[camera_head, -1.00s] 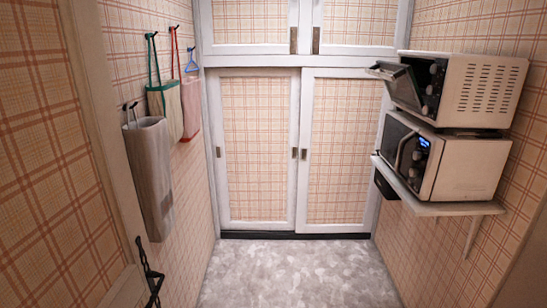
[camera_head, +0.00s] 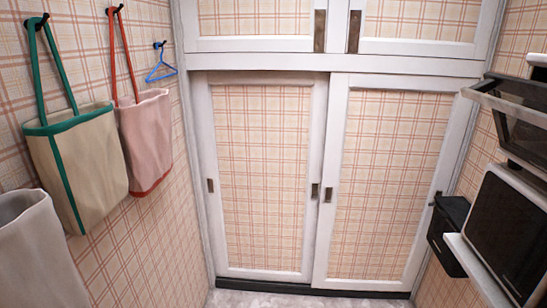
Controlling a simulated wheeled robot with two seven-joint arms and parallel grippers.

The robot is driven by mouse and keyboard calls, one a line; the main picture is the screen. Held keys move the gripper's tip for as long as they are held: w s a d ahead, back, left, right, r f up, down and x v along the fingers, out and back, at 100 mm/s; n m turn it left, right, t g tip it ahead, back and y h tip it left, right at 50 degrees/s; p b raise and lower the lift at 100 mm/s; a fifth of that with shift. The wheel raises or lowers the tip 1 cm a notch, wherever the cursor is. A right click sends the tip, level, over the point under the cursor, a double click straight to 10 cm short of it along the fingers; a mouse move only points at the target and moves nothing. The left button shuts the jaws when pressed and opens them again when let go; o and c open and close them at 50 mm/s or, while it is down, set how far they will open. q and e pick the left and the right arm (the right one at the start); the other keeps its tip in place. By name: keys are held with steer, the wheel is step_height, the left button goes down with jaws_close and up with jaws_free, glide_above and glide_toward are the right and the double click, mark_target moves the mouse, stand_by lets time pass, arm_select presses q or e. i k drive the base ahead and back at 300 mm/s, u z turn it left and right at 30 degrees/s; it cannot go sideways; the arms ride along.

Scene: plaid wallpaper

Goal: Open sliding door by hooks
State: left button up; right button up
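A closet with two lower sliding doors stands ahead in the head view. The left sliding door (camera_head: 265,180) and the right sliding door (camera_head: 388,185) have white frames and plaid panels, and both look closed. Small dark recessed pulls sit on the doors: one at the left edge (camera_head: 210,185), two side by side at the middle, on the left door (camera_head: 315,191) and on the right door (camera_head: 328,194), and one at the right edge (camera_head: 437,198). Neither of my grippers is in view.
On the left wall hang a beige-green bag (camera_head: 80,160), a pink bag (camera_head: 146,140), a blue hanger (camera_head: 161,68) and a grey bag (camera_head: 40,255). On the right, a microwave (camera_head: 510,235) and an open-doored oven (camera_head: 510,105) jut out. A black box (camera_head: 452,232) is beside them. Floor ahead is clear.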

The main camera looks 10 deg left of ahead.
mark_target(261, 134)
steer(key=i, duration=2.55)
steer(key=u, duration=0.6)
